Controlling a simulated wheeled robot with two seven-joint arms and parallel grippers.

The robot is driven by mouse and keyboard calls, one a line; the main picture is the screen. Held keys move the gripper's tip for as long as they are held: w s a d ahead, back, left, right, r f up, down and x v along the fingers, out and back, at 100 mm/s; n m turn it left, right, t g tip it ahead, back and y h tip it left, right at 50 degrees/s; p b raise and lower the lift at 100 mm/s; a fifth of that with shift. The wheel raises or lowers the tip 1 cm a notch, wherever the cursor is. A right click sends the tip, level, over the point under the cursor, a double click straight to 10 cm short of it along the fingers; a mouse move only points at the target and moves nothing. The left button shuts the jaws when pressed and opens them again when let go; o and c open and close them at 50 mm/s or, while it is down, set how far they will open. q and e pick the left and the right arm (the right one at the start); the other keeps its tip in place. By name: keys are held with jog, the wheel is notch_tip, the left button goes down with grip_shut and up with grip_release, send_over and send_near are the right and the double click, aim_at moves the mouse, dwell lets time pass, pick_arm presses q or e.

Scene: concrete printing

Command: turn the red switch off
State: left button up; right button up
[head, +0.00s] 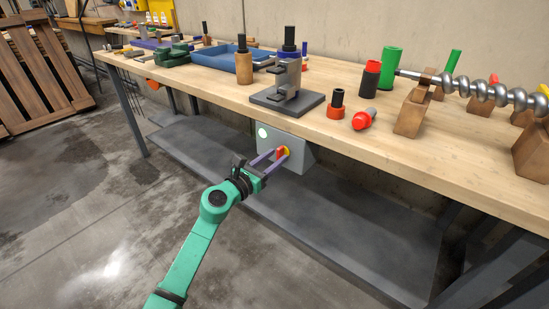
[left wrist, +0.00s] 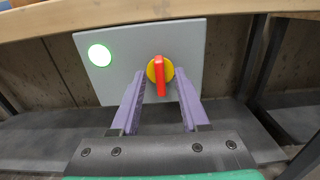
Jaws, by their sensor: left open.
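The red switch (left wrist: 160,76) is a red handle on a round yellow base, on a grey box under the table's front edge. In the left wrist view its handle stands about upright. It also shows in the head view (head: 282,153). A round green-white lamp (left wrist: 99,55) glows to its left on the same box; it shows lit in the head view too (head: 262,133). My left gripper (left wrist: 162,85) is open, with its two purple fingers on either side of the red handle. I cannot tell whether they touch it. My right gripper is not in view.
The wooden tabletop (head: 190,88) overhangs the grey switch box (head: 302,148). A grey lower shelf (head: 330,230) runs beneath. A metal stand (head: 288,95), a red-and-black piece (head: 336,105) and a blue tray (head: 225,58) are on top.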

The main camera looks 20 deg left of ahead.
pick_arm(q)
jog(key=shift+w+d, duration=0.1)
jog(key=shift+w, duration=0.05)
grip_shut()
